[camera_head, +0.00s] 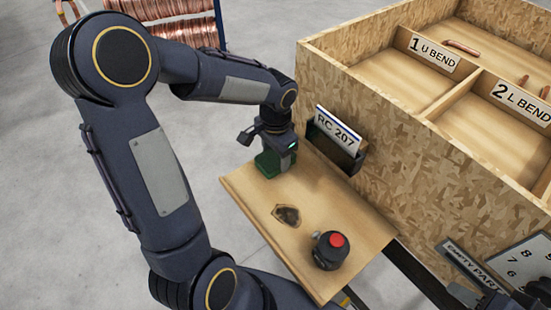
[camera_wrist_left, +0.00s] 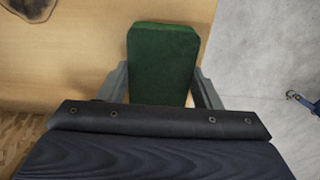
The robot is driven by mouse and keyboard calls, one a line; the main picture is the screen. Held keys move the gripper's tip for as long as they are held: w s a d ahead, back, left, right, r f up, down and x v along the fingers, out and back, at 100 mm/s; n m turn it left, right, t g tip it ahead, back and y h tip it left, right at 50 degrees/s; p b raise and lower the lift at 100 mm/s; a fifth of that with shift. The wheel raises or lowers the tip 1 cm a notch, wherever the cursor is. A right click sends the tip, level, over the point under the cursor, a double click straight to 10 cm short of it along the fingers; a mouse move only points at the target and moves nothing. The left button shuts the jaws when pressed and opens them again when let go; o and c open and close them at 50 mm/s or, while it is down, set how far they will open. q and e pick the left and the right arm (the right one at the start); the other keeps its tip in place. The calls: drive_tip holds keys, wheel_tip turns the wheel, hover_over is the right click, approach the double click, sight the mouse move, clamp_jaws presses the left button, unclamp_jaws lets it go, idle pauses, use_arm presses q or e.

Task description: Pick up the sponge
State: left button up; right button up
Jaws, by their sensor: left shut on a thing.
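The sponge is a dark green block (camera_head: 266,164) at the far left corner of the small wooden shelf. My left gripper (camera_head: 275,158) is above that corner and shut on the sponge, and it hides part of it. In the left wrist view the sponge (camera_wrist_left: 162,62) sits between the two fingers, with the shelf behind it. I cannot tell whether the sponge touches the shelf. My right gripper (camera_head: 470,294) is partly seen at the lower right edge, and its fingers are not clear.
A card holder marked RC 207 (camera_head: 337,139) is on the wooden crate (camera_head: 420,175) beside the shelf. Copper coils (camera_head: 187,30) stand behind.

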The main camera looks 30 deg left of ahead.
sight(276, 156)
use_arm(q)
drive_tip(key=shift+c, duration=0.7)
drive_tip(key=shift+r, duration=0.1)
drive_tip(key=shift+r, duration=0.6)
wheel_tip(276, 156, up, 17)
drive_tip(key=shift+f, duration=0.2)
drive_tip(key=shift+o, duration=1.4)
drive_tip(key=shift+c, duration=1.2)
